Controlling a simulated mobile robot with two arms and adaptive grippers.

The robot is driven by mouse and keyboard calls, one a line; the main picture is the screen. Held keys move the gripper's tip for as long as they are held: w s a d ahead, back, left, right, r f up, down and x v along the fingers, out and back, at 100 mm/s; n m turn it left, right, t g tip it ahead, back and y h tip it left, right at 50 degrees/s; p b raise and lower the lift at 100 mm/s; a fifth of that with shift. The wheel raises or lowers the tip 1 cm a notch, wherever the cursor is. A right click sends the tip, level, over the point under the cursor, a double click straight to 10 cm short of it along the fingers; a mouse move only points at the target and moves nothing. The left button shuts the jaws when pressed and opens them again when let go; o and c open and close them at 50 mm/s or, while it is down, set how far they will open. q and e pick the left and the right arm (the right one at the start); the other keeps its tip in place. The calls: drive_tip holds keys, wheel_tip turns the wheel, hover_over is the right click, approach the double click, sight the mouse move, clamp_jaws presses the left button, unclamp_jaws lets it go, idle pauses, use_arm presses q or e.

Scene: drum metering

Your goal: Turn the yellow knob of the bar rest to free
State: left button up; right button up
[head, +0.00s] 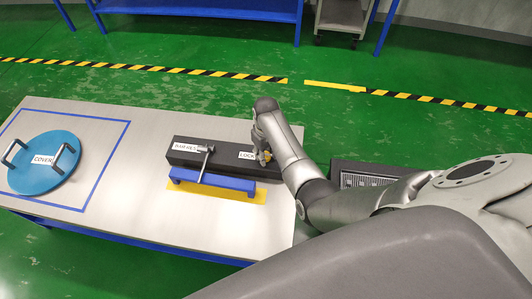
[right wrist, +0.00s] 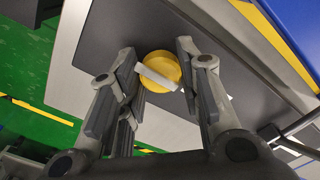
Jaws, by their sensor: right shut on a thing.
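The bar rest (head: 225,151) is a long dark block on the table, with a label at its left and a "LOCK" label (head: 247,155) near its right end. The yellow knob (right wrist: 161,66) is round with a pale bar across its face; in the head view my gripper mostly hides it. My right gripper (head: 264,157) is at the right end of the block. In the right wrist view its fingers (right wrist: 158,78) stand on either side of the knob, shut on it. My left gripper is not in view.
A blue round cover (head: 45,175) with two handles lies inside a blue outline at the table's left. The table (head: 130,165) is bare between them.

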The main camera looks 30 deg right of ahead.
drive_tip(key=shift+r+m+p, duration=0.1)
drive_tip(key=shift+m+p, duration=0.35)
drive_tip(key=shift+m, duration=0.05)
drive_tip(key=shift+m+p, duration=0.55)
drive_tip(key=shift+m, duration=0.05)
drive_tip(key=m+p, duration=0.1)
drive_tip(key=m, duration=0.1)
drive_tip(key=shift+m+p, duration=0.3)
drive_tip(key=m+p, duration=0.1)
drive_tip(key=m, duration=0.1)
drive_tip(key=shift+a+m, duration=0.1)
drive_tip(key=shift+m, duration=0.3)
drive_tip(key=m+p, duration=0.1)
drive_tip(key=m, duration=0.4)
drive_tip(key=shift+w, duration=0.1)
drive_tip(key=m, duration=0.5)
drive_tip(key=shift+p, duration=0.3)
drive_tip(key=shift+m, duration=0.3)
